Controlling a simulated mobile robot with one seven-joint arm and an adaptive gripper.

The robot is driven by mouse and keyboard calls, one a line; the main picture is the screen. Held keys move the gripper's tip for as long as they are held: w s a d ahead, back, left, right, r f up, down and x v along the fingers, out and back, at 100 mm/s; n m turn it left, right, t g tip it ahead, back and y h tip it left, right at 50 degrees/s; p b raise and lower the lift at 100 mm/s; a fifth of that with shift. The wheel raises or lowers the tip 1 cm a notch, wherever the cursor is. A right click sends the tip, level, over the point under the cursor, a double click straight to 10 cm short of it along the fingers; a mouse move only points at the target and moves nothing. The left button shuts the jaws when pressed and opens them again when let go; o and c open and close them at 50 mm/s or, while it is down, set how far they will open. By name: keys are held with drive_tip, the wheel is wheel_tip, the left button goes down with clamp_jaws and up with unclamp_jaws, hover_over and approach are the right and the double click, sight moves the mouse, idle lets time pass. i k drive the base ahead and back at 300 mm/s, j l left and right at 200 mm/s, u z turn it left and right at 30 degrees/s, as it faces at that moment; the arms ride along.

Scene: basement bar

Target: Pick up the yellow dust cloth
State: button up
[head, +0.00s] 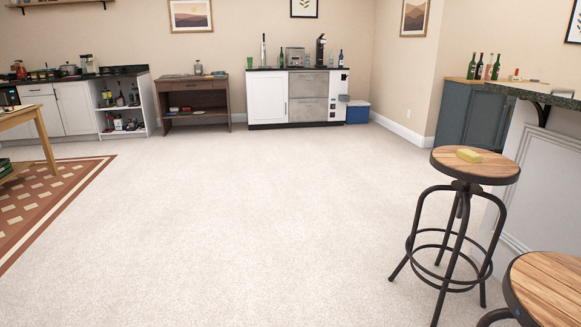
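A small yellow block-shaped item (469,155), which looks like the folded yellow dust cloth, lies on the round wooden seat of a bar stool (490,170) at the right in the head view. It sits near the middle of the seat, with bare wood around it. The stool has a dark metal rim and dark metal legs. My gripper is not in view.
A second wooden stool (548,285) stands nearer at the bottom right. A bar counter (545,97) rises behind the stools. A patterned rug (45,205) and a wooden table (38,118) are at the left. The pale carpet (250,220) between is clear.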

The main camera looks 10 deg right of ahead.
sight(471, 157)
drive_tip(key=i+z, duration=0.1)
drive_tip(key=i, duration=0.65)
drive_tip(key=i+j, duration=0.1)
drive_tip(key=i, duration=0.6)
drive_tip(key=i+z, duration=0.65)
drive_tip(key=z, duration=0.2)
drive_tip(key=i+j+z, duration=0.2)
drive_tip(key=z, duration=0.2)
drive_tip(key=i+j+z, duration=0.1)
drive_tip(key=i+z, duration=0.15)
drive_tip(key=z, duration=0.15)
drive_tip(key=i+j+z, duration=0.15)
drive_tip(key=z, duration=0.3)
drive_tip(key=i+j+z, duration=0.25)
drive_tip(key=z, duration=0.15)
drive_tip(key=i+j+z, duration=0.15)
drive_tip(key=i, duration=0.25)
drive_tip(key=i+j+z, duration=0.2)
drive_tip(key=i, duration=0.2)
